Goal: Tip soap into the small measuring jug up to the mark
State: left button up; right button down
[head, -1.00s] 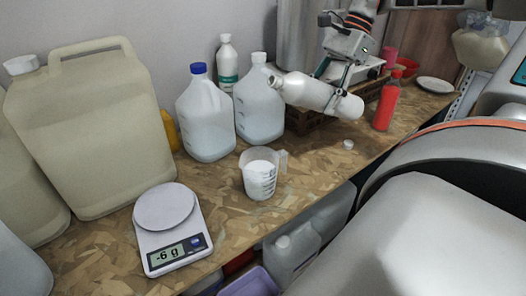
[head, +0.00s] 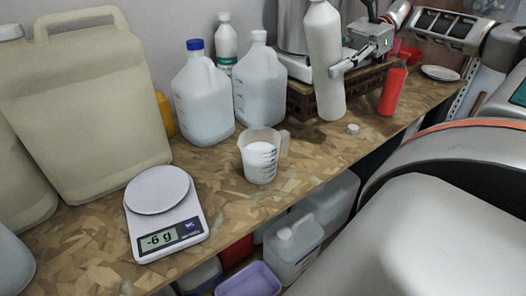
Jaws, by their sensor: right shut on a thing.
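The small measuring jug (head: 259,166) is clear, with dark marks and a handle on its right. It stands upright on the bench with white soap (head: 262,152) inside; I cannot read the level against the marks. My right gripper (head: 345,67) is shut on a white bottle (head: 325,70), which is upright behind and to the right of the jug. I cannot tell if its base touches the bench. A small white cap (head: 352,129) lies on the bench to the right of the bottle. My left gripper is not in view.
A scale (head: 166,215) reading -6 g stands at the front left. Large beige canisters (head: 90,110) fill the left. Two clear jugs (head: 203,105) stand behind the measuring jug. A red bottle (head: 392,90) stands at right. The bench's front edge is close to the measuring jug.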

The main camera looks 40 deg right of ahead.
jog(key=y+b, duration=0.1)
jog(key=b, duration=0.2)
jog(key=shift+y, duration=0.3)
jog(key=shift+r+t+y+b, duration=0.1)
jog(key=shift+t+y+b, duration=0.3)
jog(key=shift+b, duration=0.55)
jog(key=shift+r+y, duration=0.15)
jog(key=shift+y, duration=0.15)
jog(key=shift+r, duration=0.35)
jog(key=c, duration=1.7)
grip_release()
jog(key=c, duration=0.4)
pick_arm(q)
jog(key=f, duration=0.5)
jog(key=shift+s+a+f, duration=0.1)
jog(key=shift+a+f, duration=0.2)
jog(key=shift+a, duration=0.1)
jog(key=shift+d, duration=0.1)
